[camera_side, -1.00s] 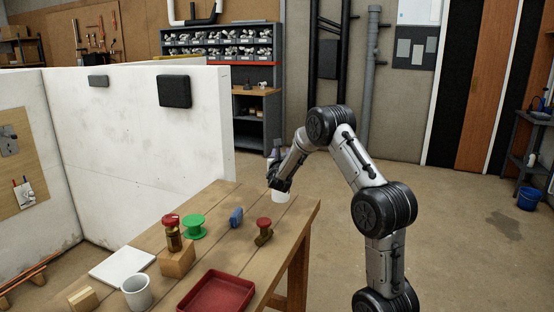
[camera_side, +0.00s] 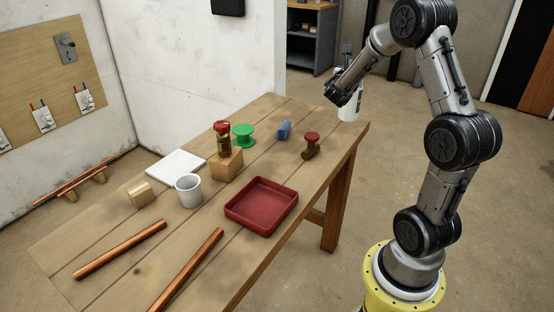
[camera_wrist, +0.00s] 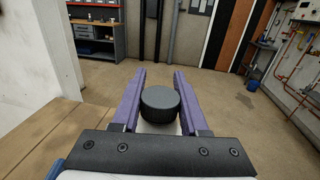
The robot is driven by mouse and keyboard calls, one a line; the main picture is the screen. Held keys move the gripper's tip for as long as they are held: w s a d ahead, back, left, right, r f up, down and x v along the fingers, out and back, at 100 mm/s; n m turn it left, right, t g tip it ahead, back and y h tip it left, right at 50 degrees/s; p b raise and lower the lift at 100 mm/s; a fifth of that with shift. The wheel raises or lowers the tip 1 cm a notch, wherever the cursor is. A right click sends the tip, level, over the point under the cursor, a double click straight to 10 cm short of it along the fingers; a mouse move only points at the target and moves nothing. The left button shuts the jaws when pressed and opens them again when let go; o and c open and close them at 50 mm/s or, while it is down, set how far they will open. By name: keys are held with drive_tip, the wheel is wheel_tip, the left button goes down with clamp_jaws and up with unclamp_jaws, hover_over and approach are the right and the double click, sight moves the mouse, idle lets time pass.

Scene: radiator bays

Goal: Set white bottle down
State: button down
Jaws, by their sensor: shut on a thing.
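The white bottle (camera_side: 349,110) is upright at the far right end of the wooden table in the side view. My gripper (camera_side: 338,97) is at its upper part, coming down at a tilt from the arm. In the wrist view the bottle's black cap (camera_wrist: 160,103) sits between the two purple fingers of my gripper (camera_wrist: 159,98), with a bit of white body below it. My gripper is shut on the bottle. Whether the bottle's base touches the tabletop or hangs just above it, I cannot tell.
Further off are a green spool (camera_side: 243,135), a wooden block (camera_side: 227,165), a red tray (camera_side: 262,205), a white mug (camera_side: 188,190) and copper pipes (camera_side: 120,250).

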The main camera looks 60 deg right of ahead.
drive_tip(key=w+a, duration=0.2)
drive_tip(key=a, duration=1)
drive_tip(key=w+a, duration=0.3)
drive_tip(key=a, duration=0.8)
drive_tip(key=w+d+f, duration=0.6)
drive_tip(key=w+f, duration=0.6)
drive_tip(key=f, duration=0.1)
drive_tip(key=shift+d+f, duration=0.2)
drive_tip(key=shift+f, duration=0.2)
drive_tip(key=shift+c, duration=2.2)
unclamp_jaws()
drive_tip(key=shift+f, duration=0.2)
